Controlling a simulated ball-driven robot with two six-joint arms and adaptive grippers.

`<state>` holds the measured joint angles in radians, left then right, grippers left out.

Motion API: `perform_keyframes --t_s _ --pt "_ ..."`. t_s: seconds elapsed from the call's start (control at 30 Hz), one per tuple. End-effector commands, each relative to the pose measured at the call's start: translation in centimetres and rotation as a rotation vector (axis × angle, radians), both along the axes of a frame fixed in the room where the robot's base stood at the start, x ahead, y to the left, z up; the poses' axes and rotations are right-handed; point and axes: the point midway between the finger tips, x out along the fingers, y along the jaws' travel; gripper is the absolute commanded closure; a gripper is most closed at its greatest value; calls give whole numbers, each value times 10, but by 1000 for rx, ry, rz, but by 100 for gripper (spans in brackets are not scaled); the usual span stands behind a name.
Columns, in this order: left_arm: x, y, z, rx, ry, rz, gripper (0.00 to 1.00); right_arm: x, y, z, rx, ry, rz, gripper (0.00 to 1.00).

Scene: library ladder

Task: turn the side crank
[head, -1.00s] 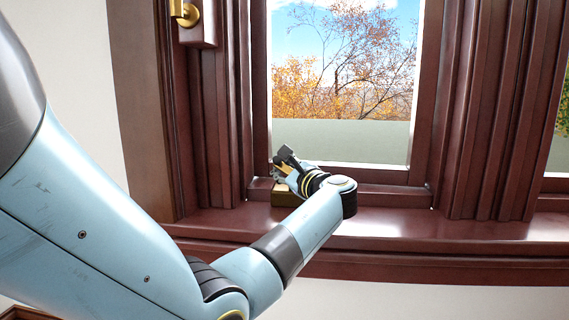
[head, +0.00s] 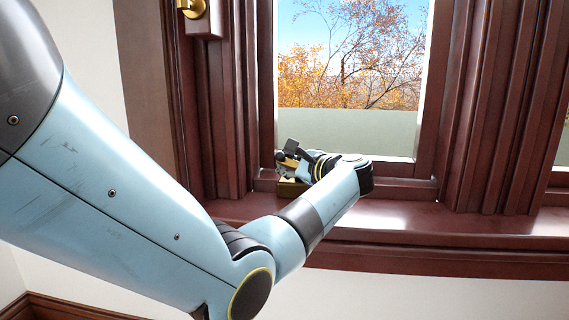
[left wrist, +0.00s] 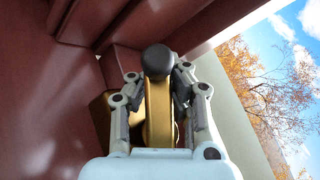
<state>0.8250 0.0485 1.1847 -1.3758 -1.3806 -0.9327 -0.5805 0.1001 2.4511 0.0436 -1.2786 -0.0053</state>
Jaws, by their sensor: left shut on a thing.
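The side crank is at the lower left corner of the window frame. In the head view its brass base (head: 290,188) shows on the sill, partly behind my gripper. In the left wrist view its brass arm (left wrist: 158,115) ends in a round black knob (left wrist: 157,61). My left gripper (head: 285,160) reaches it from the right. In the left wrist view the left gripper's fingers (left wrist: 156,90) lie on both sides of the brass arm, just below the knob, and are shut on it. My right gripper is in no view.
The dark red window sill (head: 400,215) is clear to the right of my wrist. Thick frame mouldings (head: 222,120) rise just left of the crank. The glass pane (head: 350,135) is behind it. A brass fitting (head: 193,7) sits high on the left frame.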

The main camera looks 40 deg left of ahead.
Motion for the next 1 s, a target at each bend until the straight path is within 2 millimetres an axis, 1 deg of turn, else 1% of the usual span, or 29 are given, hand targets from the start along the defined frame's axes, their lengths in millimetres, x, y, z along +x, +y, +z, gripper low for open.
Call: perform_keyframes --t_s 0.03,0.07,0.1,0.33,0.57,0.67,0.77,0.87,1.0 --pt "2 -1 3 0 -6 -4 100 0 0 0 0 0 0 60" --pt "2 -1 3 0 -6 -4 92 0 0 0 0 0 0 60" --pt "2 -1 3 1 -6 -4 87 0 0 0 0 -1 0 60" --pt "1 0 2 1 -3 -3 57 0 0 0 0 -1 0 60" --pt "1 0 1 2 -2 -2 56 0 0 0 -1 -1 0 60" --pt "0 -3 1 1 -1 -2 56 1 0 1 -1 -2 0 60" --pt "-2 -15 1 -2 0 -4 56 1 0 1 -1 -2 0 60" --pt "-6 -35 3 -3 0 -5 56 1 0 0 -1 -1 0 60" --pt "-12 -67 8 -4 -2 -5 56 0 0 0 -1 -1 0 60"
